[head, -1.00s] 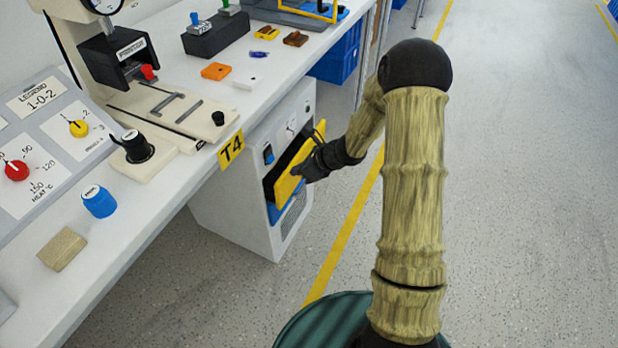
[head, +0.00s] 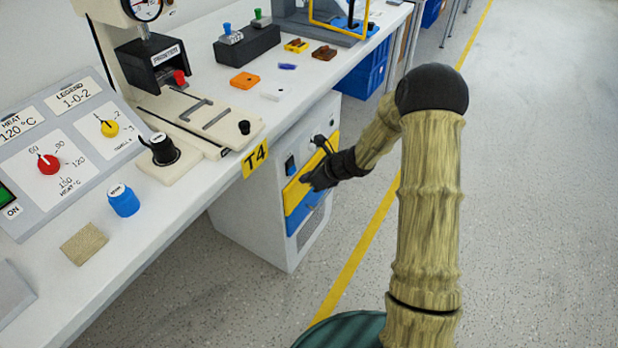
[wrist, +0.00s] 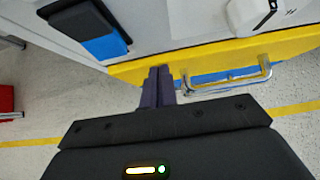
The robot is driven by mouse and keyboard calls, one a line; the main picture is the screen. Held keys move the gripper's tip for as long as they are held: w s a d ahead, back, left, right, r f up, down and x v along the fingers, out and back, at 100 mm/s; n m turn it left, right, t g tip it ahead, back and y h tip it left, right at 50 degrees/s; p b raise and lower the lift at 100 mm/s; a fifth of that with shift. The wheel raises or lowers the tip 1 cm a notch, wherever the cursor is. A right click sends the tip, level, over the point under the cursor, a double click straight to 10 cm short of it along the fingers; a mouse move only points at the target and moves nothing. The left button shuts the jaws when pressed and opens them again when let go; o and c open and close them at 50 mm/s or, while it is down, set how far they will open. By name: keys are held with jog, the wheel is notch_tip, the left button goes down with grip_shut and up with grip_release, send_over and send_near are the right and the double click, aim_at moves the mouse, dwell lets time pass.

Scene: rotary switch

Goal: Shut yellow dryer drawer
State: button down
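The yellow dryer drawer (head: 297,196) is in the white cabinet under the bench. In the head view its front looks about level with the blue drawer front (head: 301,217) below it. My gripper (head: 309,179) is at the yellow front. In the wrist view the two dark fingers (wrist: 158,78) are together with nothing seen between them, and their tips are at the yellow front (wrist: 215,58). A metal bar handle (wrist: 232,84) on the drawer is to the right of the fingers, apart from them. I cannot tell whether the tips touch the front.
The white cabinet (head: 262,225) has a blue-and-black rocker switch (head: 290,165) above the drawer, also in the wrist view (wrist: 100,42). The bench top (head: 195,205) overhangs to the left, with a control panel, press and small blocks. Open floor lies to the right.

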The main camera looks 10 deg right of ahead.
jog(key=f+p+v, duration=0.1)
jog(key=v, duration=0.5)
jog(key=s+d+f+p+v, duration=0.1)
jog(key=p+v, duration=0.1)
jog(key=v, duration=0.5)
jog(key=shift+d, duration=0.25)
jog(key=s+r+n+g+h, duration=0.1)
jog(key=s+r+n+h, duration=0.15)
jog(key=s+n, duration=0.55)
jog(key=s+a+r+n+g+h+p, duration=0.1)
jog(key=s+r+n+h, duration=0.1)
jog(key=s+r+n, duration=0.5)
jog(key=s+n+g+h, duration=0.1)
jog(key=s+n+h, duration=0.3)
jog(key=n, duration=0.7)
notch_tip(320, 180, up, 33)
jog(key=s+y+p, duration=0.1)
jog(key=p, duration=3.1)
jog(key=shift+p, duration=0.35)
